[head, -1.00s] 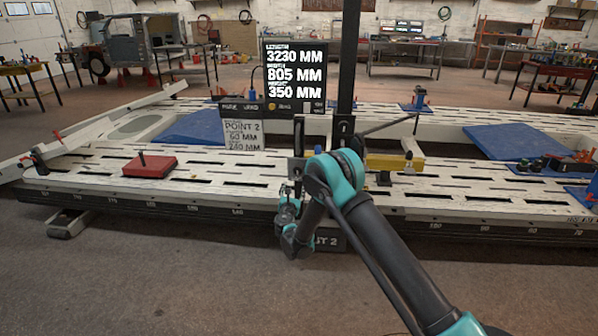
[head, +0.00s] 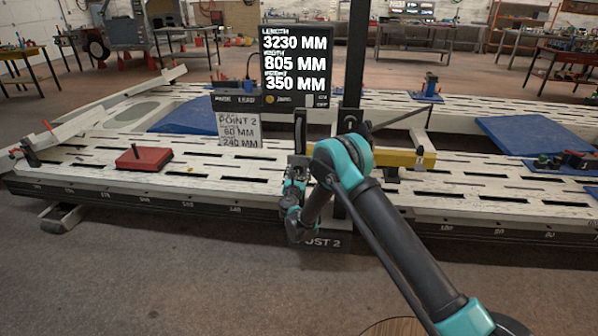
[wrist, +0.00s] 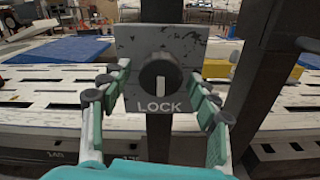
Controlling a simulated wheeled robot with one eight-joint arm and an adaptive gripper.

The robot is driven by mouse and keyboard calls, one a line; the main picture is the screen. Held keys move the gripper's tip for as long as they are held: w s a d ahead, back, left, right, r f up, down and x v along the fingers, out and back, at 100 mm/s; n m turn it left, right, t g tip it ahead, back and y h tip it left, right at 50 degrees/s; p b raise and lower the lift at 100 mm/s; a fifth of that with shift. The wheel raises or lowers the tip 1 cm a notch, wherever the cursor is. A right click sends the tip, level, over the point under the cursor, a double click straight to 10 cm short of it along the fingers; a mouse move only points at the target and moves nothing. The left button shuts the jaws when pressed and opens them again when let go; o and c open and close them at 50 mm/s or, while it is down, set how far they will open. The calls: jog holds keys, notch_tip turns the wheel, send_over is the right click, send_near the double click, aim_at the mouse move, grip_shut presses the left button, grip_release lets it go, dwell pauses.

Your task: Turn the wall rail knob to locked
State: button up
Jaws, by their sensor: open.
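The wall rail knob (wrist: 159,82) is a round black knob with a pale pointer mark, on a worn grey plate (wrist: 190,46) in the wrist view. The word LOCK is printed just below it, and the pale mark points down towards that word. My gripper (wrist: 157,97) is open, with one finger on each side of the knob and visible gaps to both. In the head view my gripper (head: 295,175) is at the dark post (head: 352,60), and my arm hides part of the area. The knob cannot be made out there.
A white slotted bench (head: 90,170) spans the view, with a red block (head: 144,159) on its left part. A yellow bar (head: 405,158) lies right of the post. The floor in front is clear.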

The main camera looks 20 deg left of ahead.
jog(key=shift+c, duration=0.5)
jog(key=c, duration=1.1)
jog(key=shift+o, duration=0.2)
jog(key=shift+m, duration=0.4)
jog(key=m, duration=0.3)
jog(key=shift+m, duration=0.4)
jog(key=m, duration=0.4)
jog(key=shift+a, duration=0.1)
jog(key=m, duration=0.5)
jog(key=shift+r, duration=0.1)
jog(key=m, duration=0.4)
jog(key=shift+s+r, duration=0.1)
jog(key=shift+m, duration=0.3)
